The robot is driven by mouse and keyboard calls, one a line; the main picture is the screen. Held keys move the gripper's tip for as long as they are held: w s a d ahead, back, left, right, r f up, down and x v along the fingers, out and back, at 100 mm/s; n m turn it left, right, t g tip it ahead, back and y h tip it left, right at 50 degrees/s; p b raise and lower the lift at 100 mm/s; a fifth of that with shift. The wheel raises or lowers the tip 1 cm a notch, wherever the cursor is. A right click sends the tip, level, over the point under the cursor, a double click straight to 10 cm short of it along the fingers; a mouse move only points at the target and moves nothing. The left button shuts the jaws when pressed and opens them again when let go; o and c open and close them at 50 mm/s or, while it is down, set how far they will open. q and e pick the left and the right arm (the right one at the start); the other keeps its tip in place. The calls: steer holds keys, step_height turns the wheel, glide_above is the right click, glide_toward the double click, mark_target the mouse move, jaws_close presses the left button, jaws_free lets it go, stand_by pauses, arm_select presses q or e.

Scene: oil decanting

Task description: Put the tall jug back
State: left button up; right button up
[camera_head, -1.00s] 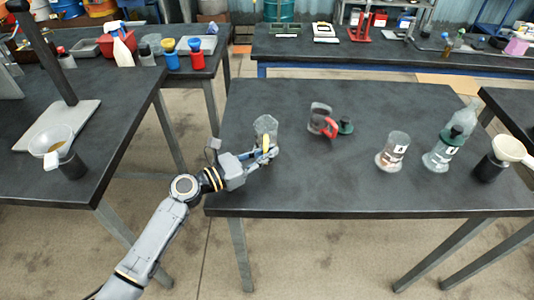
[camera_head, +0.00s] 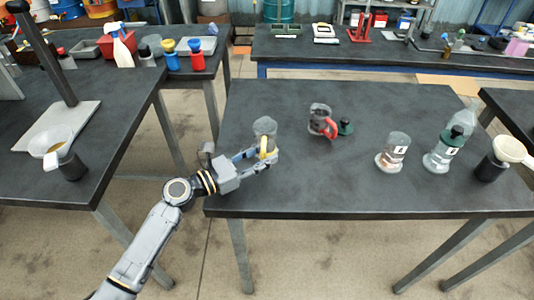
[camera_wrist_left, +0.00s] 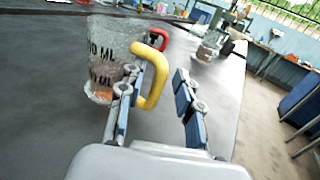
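The tall jug (camera_head: 265,127) is clear, with ML markings and a yellow handle, and stands upright near the left side of the middle table (camera_head: 300,190). In the left wrist view the jug (camera_wrist_left: 105,60) is at upper left, with a little reddish liquid low inside. My left gripper (camera_head: 263,155) is at the jug's handle side. In the left wrist view its fingers (camera_wrist_left: 157,78) are spread, the left one beside the jug wall at the handle loop, the right one clear of the handle. My right gripper is not in view.
The table's front middle is clear.

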arm_select(q)
steer(key=b+v, duration=0.1)
steer(key=v, duration=0.8)
steer(key=shift+s+a+b, duration=0.15)
steer(key=shift+a+b, duration=0.15)
steer(key=shift+b, duration=0.05)
steer(key=shift+s+a, duration=0.25)
steer(key=shift+a, duration=0.05)
